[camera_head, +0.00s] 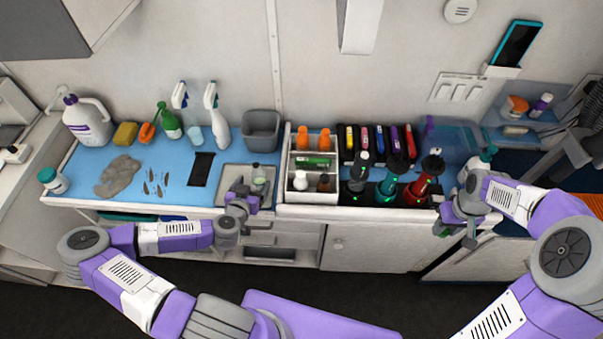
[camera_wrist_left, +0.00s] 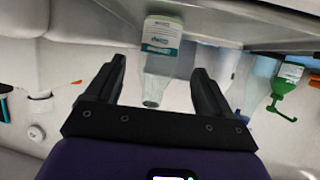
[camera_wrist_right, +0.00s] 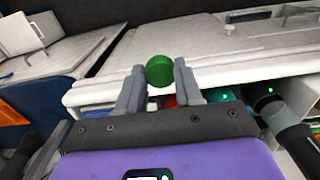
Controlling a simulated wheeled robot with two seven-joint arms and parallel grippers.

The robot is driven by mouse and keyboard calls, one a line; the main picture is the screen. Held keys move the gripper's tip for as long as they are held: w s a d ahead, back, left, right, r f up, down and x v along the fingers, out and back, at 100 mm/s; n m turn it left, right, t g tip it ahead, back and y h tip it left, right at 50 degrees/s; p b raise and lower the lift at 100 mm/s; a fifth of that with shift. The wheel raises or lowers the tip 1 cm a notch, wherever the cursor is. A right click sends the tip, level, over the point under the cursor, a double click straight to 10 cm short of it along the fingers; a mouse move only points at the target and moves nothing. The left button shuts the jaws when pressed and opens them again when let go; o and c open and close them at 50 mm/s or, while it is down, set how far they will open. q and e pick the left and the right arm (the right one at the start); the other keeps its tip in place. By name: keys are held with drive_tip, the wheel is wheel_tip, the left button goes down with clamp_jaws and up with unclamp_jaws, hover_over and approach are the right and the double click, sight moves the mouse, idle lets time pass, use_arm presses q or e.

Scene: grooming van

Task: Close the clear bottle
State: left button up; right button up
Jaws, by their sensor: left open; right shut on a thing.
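The clear bottle (camera_head: 259,176) stands on the grey tray at the middle of the counter. In the left wrist view the clear bottle (camera_wrist_left: 160,62) shows a white and teal label and a bare, uncapped neck. My left gripper (camera_head: 242,190) is open, with its fingers on either side of the bottle and gaps showing in the left wrist view (camera_wrist_left: 158,72). My right gripper (camera_head: 458,232) is at the right, in front of the counter edge. In the right wrist view it (camera_wrist_right: 158,76) is shut on a round green cap (camera_wrist_right: 160,70).
The grey tray (camera_head: 232,172) lies on the blue mat (camera_head: 225,148). To its right stand a white organizer (camera_head: 312,196) with small bottles and a rack of clippers (camera_head: 388,188). Spray bottles (camera_head: 212,115) and a grey bin (camera_head: 262,128) stand behind. Space above the counter front is open.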

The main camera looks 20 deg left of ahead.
sight(256, 182)
use_arm(q)
drive_tip(key=shift+b+x, duration=0.45)
drive_tip(key=shift+x, duration=2.2)
use_arm(e)
drive_tip(key=shift+f, duration=0.45)
use_arm(q)
drive_tip(key=shift+d, duration=0.15)
drive_tip(key=shift+s, duration=0.1)
drive_tip(key=shift+c, duration=0.5)
